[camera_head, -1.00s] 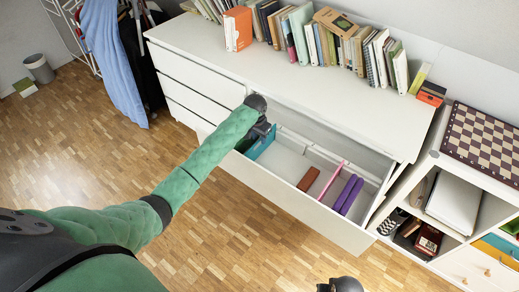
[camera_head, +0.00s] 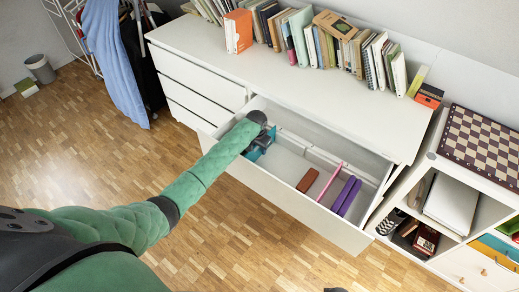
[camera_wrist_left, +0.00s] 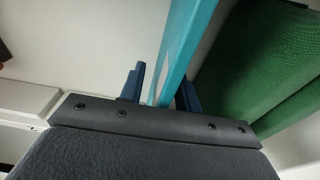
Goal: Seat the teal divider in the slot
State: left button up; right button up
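The teal divider (camera_head: 252,154) stands in the left part of the open white drawer (camera_head: 287,205). My left gripper (camera_head: 264,141) reaches into the drawer from above and hides part of the divider. In the left wrist view the divider (camera_wrist_left: 184,45) passes between my two blue fingers (camera_wrist_left: 160,92). It leans to the right there. A narrow gap shows between it and the left finger, while it lies close to the right finger. The slot cannot be made out, and the divider's lower edge is hidden. My right gripper does not show clearly.
A brown block (camera_head: 307,180), a pink divider (camera_head: 329,182) and a purple piece (camera_head: 346,195) are in the drawer's right part. Bare drawer floor lies between the gripper and the brown block. Books (camera_head: 300,35) line the dresser top (camera_head: 270,75).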

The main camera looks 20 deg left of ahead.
pick_arm(q)
grip_shut()
jog(key=shift+r, duration=0.1)
